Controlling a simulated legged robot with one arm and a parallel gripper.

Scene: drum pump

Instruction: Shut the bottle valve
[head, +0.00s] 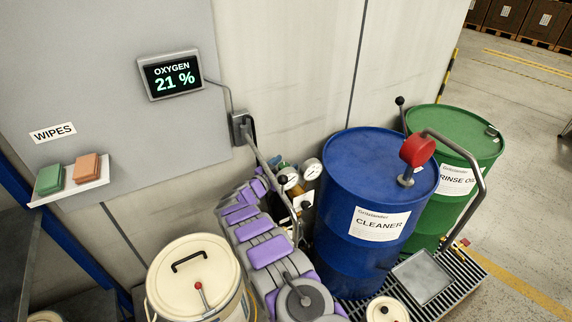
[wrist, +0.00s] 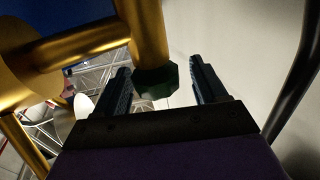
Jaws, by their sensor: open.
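In the wrist view, a dark green faceted knob (wrist: 156,82) sits at the end of a brass valve body (wrist: 146,30). My gripper (wrist: 160,66) is open, with one finger on each side of the knob. Gaps show between the knob and both fingers, so it is not clamped. In the head view, my purple and grey arm reaches to the wall side of the blue drum, where the brass fittings have two round gauges (head: 312,168). The gripper's fingers and the knob are too small and partly hidden there to tell apart.
A blue CLEANER drum (head: 355,250) with a red-headed pump (head: 418,151) stands right of my arm, beside a green drum (head: 452,135). A lever (head: 262,160) and pipe rise close by the arm. A cream bucket (head: 190,262) stands left. An oxygen display (head: 171,76) reads 21 %.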

